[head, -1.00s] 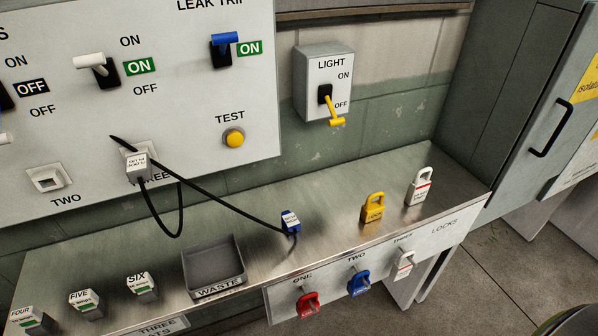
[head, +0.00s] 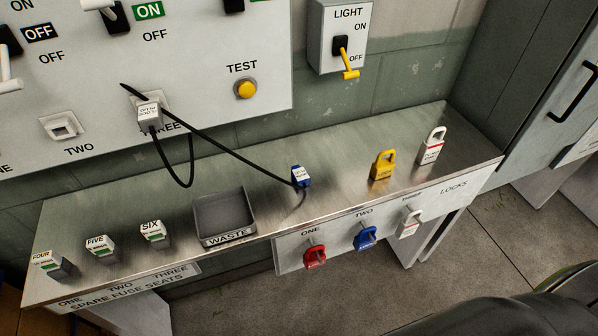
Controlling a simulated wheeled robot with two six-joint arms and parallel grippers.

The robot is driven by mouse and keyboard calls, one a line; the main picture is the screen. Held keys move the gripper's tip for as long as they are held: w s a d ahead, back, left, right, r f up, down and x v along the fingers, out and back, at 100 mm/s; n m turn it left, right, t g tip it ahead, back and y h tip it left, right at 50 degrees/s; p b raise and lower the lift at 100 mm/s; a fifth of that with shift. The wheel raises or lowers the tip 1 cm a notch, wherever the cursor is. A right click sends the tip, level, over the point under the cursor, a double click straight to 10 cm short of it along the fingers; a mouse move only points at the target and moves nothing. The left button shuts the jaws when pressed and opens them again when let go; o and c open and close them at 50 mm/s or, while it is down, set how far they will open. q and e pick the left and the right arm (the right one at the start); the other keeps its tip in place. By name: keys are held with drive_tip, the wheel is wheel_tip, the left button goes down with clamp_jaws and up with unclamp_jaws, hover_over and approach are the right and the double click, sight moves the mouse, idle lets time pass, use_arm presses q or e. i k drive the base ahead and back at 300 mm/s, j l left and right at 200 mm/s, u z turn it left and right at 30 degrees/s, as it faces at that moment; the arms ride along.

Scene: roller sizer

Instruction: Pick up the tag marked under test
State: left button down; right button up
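No tag that I can read as "under test" shows in the head view. A white block with small upside-down print (head: 148,114) sits at socket THREE on the panel, with a black cable at it. A blue piece with a white label (head: 301,177) stands on the metal shelf (head: 270,200) at the cable's other end; its print is too small to read. A white padlock (head: 432,146) and a yellow padlock (head: 383,165) stand on the shelf at the right. Neither gripper is in view.
A grey WASTE tray (head: 225,238) sits mid-shelf, with fuse blocks FOUR, FIVE (head: 101,247) and SIX to its left. Red (head: 315,257), blue (head: 365,238) and white (head: 409,223) padlocks hang on the front LOCKS plate. A dark rounded shape fills the lower right.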

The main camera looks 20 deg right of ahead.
sight(407, 227)
drive_tip(key=l+z, duration=0.1)
drive_tip(key=z, duration=0.85)
drive_tip(key=l+z, duration=0.15)
drive_tip(key=z, duration=0.35)
drive_tip(key=i+l+u, duration=0.1)
drive_tip(key=u, duration=0.35)
drive_tip(key=i+l+u, duration=0.1)
drive_tip(key=l+u, duration=0.15)
drive_tip(key=u, duration=0.15)
drive_tip(key=l+u, duration=0.2)
drive_tip(key=u, duration=0.25)
drive_tip(key=l+u, duration=0.25)
drive_tip(key=u, duration=0.15)
drive_tip(key=i+l, duration=0.05)
